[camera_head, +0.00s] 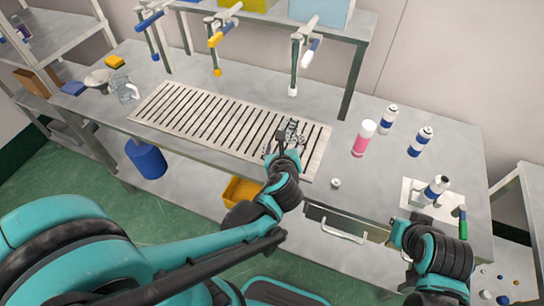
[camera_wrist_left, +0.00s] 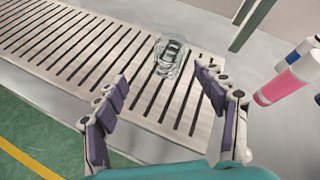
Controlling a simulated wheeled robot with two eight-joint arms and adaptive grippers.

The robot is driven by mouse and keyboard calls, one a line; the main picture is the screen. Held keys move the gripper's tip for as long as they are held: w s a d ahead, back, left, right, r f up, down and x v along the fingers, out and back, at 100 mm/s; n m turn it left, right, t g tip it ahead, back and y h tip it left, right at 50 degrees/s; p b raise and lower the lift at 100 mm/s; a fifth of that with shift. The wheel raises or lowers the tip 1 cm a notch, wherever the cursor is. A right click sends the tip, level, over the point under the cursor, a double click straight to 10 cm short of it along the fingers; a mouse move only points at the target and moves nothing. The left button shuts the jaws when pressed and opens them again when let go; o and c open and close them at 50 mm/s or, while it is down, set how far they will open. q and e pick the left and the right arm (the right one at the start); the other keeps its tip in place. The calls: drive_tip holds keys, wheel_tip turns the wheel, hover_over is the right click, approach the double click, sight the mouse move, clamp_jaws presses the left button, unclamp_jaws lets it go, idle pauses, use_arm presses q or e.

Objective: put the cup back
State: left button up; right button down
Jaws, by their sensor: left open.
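A clear, see-through cup (camera_wrist_left: 170,56) stands on the slatted rack near its right end. It also shows in the head view as a small clear shape (camera_head: 292,127), partly hidden by my gripper. My left gripper (camera_wrist_left: 160,74) is open and empty, its fingers spread on the near side of the cup with a gap to it. In the head view the left gripper (camera_head: 287,140) is over the rack's right part.
The slatted rack (camera_head: 205,119) lies on a grey bench. Coloured dispenser taps (camera_head: 222,36) hang above it. A pink bottle (camera_head: 363,138) and blue-white cans (camera_head: 420,141) stand to the right. A clear jug (camera_head: 125,90) stands at the left.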

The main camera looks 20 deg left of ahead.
use_arm(q)
drive_tip(key=s+a+n+g+h, duration=0.1)
drive_tip(key=s+n, duration=0.6)
drive_tip(key=n, duration=0.7)
drive_tip(key=s+a+n+g+h, duration=0.1)
drive_tip(key=s+n+g, duration=0.3)
drive_tip(key=n, duration=1)
drive_tip(key=s+h, duration=0.1)
drive_tip(key=s, duration=0.2)
drive_tip(key=shift+r+n+h, duration=0.25)
drive_tip(key=shift+n+h, duration=0.05)
drive_tip(key=shift+h, duration=0.1)
